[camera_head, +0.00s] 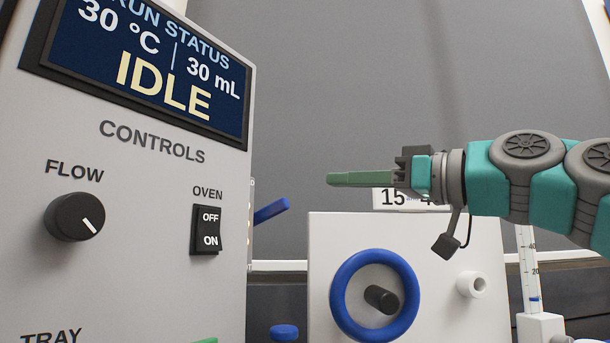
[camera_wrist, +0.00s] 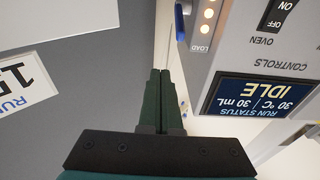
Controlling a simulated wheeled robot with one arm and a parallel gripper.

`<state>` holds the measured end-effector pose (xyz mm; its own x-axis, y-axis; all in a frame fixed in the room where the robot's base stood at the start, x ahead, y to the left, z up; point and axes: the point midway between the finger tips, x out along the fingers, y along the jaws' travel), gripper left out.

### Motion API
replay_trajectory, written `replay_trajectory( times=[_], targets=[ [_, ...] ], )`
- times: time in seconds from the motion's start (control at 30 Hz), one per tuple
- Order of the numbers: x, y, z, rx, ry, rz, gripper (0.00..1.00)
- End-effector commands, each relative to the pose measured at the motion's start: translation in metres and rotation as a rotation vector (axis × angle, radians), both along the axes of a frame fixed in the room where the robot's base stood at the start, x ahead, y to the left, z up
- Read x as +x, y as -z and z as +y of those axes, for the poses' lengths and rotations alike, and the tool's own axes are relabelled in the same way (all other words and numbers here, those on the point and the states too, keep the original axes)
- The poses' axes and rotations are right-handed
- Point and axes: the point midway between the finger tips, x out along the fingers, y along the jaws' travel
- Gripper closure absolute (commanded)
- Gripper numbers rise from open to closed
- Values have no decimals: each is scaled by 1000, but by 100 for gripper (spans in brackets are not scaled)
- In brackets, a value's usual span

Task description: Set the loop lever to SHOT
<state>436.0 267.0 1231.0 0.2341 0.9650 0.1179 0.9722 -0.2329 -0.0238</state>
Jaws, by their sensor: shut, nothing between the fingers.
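A blue lever (camera_head: 271,210) sticks out from the right side of the grey control cabinet (camera_head: 150,200), pointing up and to the right. In the wrist view, which is upside down, a blue piece that looks like this lever (camera_wrist: 180,22) shows at the cabinet's edge, near a LOAD label (camera_wrist: 201,48). No SHOT label is readable. My gripper (camera_head: 330,179) is shut and empty, its green fingers pointing left. In the head view it is to the right of the lever and a little higher, apart from it. The closed fingers also show in the wrist view (camera_wrist: 160,73).
The cabinet carries an IDLE display (camera_head: 160,75), a flow knob (camera_head: 75,217) and an oven switch (camera_head: 206,229). A white box with a blue ring handwheel (camera_head: 342,300) stands below my gripper. A sign reading 15 (camera_head: 385,206) is behind it. Space between fingertips and lever looks clear.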

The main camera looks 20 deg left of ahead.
Motion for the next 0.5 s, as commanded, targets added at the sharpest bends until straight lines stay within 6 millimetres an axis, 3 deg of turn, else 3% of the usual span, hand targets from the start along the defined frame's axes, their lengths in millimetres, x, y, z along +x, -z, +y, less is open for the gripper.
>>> replay_trajectory(
  times=[0.03,0.2,0.5],
  targets=[
    [-2,-14,-3,-18,9,-3,100],
    [-19,-29,-4,-81,0,1,100],
    [-30,-32,4,-120,-8,4,100]
  ],
)
